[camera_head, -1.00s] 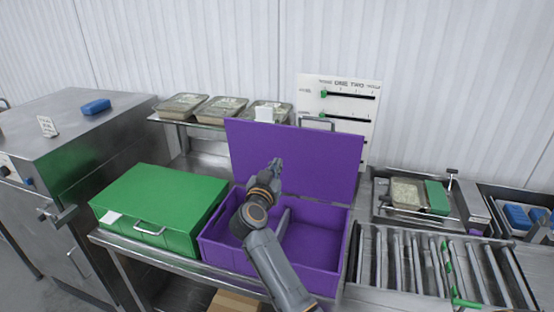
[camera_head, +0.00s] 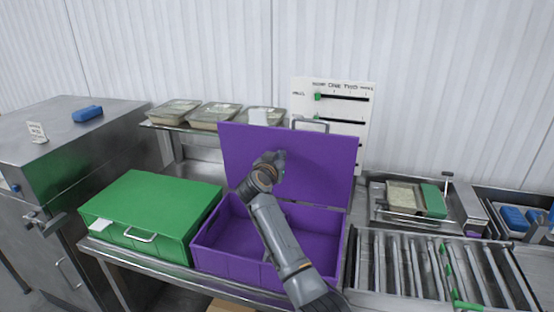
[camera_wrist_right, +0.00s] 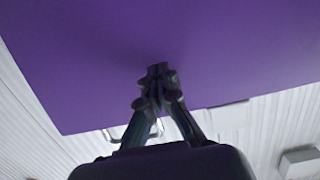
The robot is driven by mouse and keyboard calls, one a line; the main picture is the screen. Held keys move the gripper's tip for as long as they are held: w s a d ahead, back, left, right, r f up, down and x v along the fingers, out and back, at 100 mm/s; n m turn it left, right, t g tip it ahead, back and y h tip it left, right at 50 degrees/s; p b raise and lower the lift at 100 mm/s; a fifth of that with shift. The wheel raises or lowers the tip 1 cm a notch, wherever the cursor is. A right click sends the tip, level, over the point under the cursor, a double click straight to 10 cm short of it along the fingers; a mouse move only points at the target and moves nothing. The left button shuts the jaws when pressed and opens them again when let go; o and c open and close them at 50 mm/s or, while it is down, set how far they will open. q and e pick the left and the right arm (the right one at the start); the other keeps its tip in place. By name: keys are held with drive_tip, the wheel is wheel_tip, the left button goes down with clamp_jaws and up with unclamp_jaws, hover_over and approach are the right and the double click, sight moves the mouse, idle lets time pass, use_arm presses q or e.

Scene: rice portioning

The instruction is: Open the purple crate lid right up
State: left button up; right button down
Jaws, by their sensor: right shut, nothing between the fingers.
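The purple crate (camera_head: 215,262) stands on the steel bench with its lid (camera_head: 325,165) raised, standing close to upright behind the box. The crate looks empty where I see into it, though my right arm hides part of the inside. My right gripper (camera_head: 280,158) is shut and empty, in front of the lid's inner face. In the right wrist view the shut fingertips (camera_wrist_right: 158,70) are at or very near the purple lid (camera_wrist_right: 200,50); I cannot tell if they touch. The lid's handle (camera_head: 311,122) shows above its top edge. My left gripper is not in view.
A green crate (camera_head: 150,195) with its lid down stands left of the purple one. Several trays (camera_head: 215,116) sit on a shelf behind. A slider board (camera_head: 350,100) stands behind the lid. A roller conveyor (camera_head: 420,270) lies to the right.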

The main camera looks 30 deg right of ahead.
sight(284, 149)
drive_tip(key=shift+r+x, duration=0.15)
drive_tip(key=shift+x, duration=0.9)
drive_tip(key=shift+r+x, duration=0.2)
drive_tip(key=shift+x, duration=0.85)
drive_tip(key=shift+r+x, duration=0.15)
drive_tip(key=shift+x, duration=0.85)
drive_tip(key=shift+b+x, duration=0.7)
drive_tip(key=shift+x, duration=0.8)
drive_tip(key=shift+r, duration=0.1)
drive_tip(key=p+v, duration=0.2)
drive_tip(key=p, duration=0.2)
drive_tip(key=shift+s+a, duration=0.15)
drive_tip(key=shift+a, duration=0.05)
drive_tip(key=f+v, duration=0.1)
drive_tip(key=v, duration=0.6)
drive_tip(key=shift+s+a+f+p, duration=0.2)
drive_tip(key=shift+a+f+p, duration=0.1)
drive_tip(key=shift+p, duration=0.15)
